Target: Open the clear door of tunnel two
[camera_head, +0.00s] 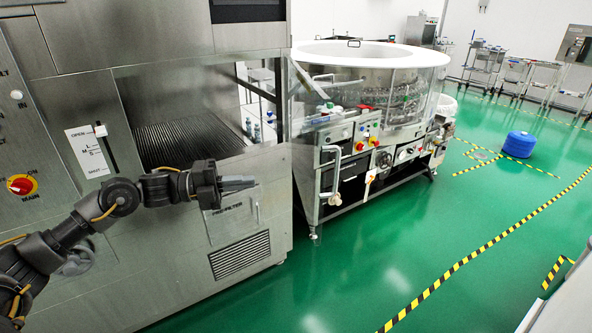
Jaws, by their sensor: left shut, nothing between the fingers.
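The steel tunnel cabinet (170,255) fills the left side, with an open-looking bay over a dark ribbed bed (190,140). A see-through panel (308,92) stands at an angle by the bay's right edge, overlapping the washer behind. It looks like the clear door swung outward, but its outline is faint and I cannot tell its exact angle. My left gripper (238,183) is shut and empty, pointing right in front of the cabinet, below the bay and over the pre-filter panel (232,213). It appears apart from the panel. My right gripper is not in view.
The round rotary washer (375,95) with buttons and handles stands right of the cabinet. A lever plate (90,150) and red main switch (20,184) are on the cabinet's left. Green floor (420,235) lies open at right, with striped tape and a blue drum (518,144).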

